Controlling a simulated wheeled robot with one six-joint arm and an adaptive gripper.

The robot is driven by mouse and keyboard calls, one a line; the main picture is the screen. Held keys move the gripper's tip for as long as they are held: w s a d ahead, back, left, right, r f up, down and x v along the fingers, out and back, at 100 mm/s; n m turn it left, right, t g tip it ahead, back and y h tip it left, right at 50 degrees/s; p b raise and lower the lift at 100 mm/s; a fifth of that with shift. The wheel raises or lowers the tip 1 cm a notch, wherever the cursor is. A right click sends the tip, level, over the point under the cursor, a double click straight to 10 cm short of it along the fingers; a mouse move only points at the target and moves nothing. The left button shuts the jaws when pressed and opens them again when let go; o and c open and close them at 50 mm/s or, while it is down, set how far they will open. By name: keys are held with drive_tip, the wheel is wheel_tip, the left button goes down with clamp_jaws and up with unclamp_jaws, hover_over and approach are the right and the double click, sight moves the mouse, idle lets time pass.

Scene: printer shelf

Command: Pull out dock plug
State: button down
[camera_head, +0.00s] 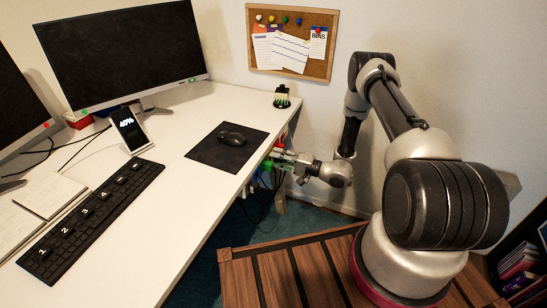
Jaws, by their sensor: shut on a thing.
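My gripper (284,158) is at the right edge of the white desk, just below the desktop, with my arm reaching down to it from the right. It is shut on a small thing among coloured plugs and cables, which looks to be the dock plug. The plug is mostly hidden by the fingers and too small to make out clearly. Green and red parts (281,140) show close around the fingers. I cannot tell whether the plug is still seated in the dock, whose body is hidden by the desk edge.
Dark cables (262,183) hang below the desk edge (222,215) beside my gripper. On the desk are a mouse (232,138) on a black mat (205,150), a keyboard (90,220), a phone on a stand (129,130) and monitors (125,55). A wooden slatted surface (300,270) lies in front.

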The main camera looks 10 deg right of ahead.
drive_tip(key=v, duration=0.6)
idle(1.0)
